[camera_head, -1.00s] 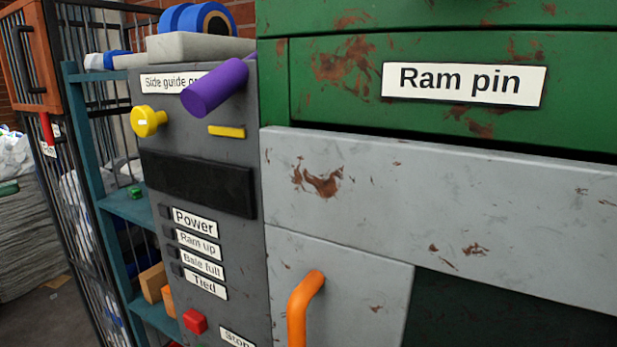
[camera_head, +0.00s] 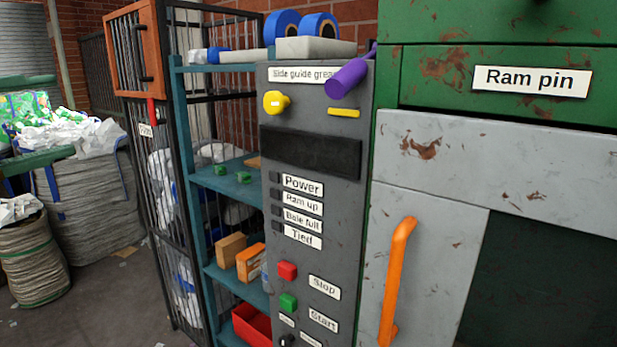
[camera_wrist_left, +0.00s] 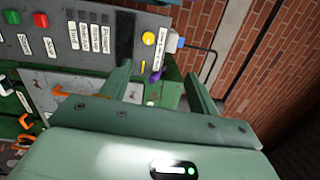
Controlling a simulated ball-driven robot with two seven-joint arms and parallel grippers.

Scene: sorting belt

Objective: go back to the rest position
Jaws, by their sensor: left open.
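My left gripper (camera_wrist_left: 157,80) shows in the left wrist view, with its two pale green fingers spread apart and nothing held between them. Beyond the fingers is the grey control panel with its yellow knob (camera_wrist_left: 148,38) and purple handle (camera_wrist_left: 155,76). In the head view the same grey panel (camera_head: 318,110) stands upright in the middle, with the yellow knob (camera_head: 276,103) and purple handle (camera_head: 350,75) on its upper part. I cannot make out either gripper in the head view. My right gripper is in neither view.
The green and grey machine (camera_head: 500,150) with an orange handle (camera_head: 397,280) fills the right. A teal shelf (camera_head: 215,182) and a barred cage (camera_head: 160,200) stand left of the panel. Full sacks (camera_head: 85,200) stand further left. Some floor (camera_head: 110,290) before them is clear.

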